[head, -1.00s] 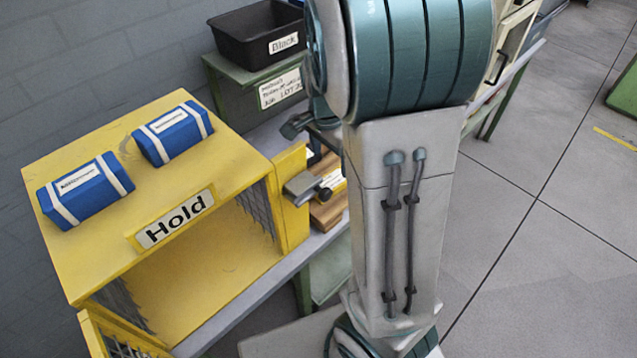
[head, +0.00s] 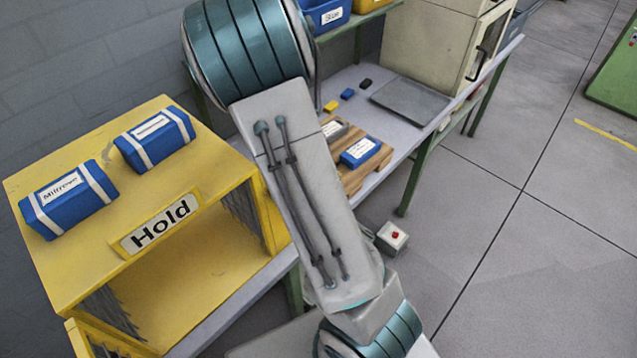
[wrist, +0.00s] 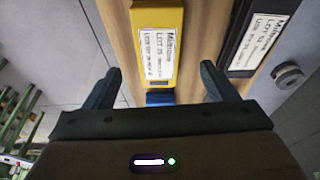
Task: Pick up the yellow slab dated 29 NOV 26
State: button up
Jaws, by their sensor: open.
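In the wrist view a yellow slab (wrist: 142,18) with a white label lies on a wooden board (wrist: 121,22), ahead of my gripper. The label reads Miltrone with a lot line; its date line is small, and I cannot read it surely. My gripper (wrist: 160,68) is open, one finger to each side of the slab's near end, with nothing seen gripped. A blue piece (wrist: 160,99) shows just below the yellow slab. A black slab (wrist: 237,66) with a white label lies to the right. In the head view my arm hides the gripper and the yellow slab.
In the head view a labelled blue slab (head: 360,163) lies on the wooden board (head: 381,165). Small yellow (head: 331,106), blue (head: 347,94) and black (head: 365,83) pieces lie behind it. The yellow Hold cabinet (head: 90,245) stands left with two blue packs on top.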

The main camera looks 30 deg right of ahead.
jog(key=shift+p+x, duration=0.45)
jog(key=shift+x, duration=2.2)
jog(key=shift+s, duration=0.1)
jog(key=c, duration=1.2)
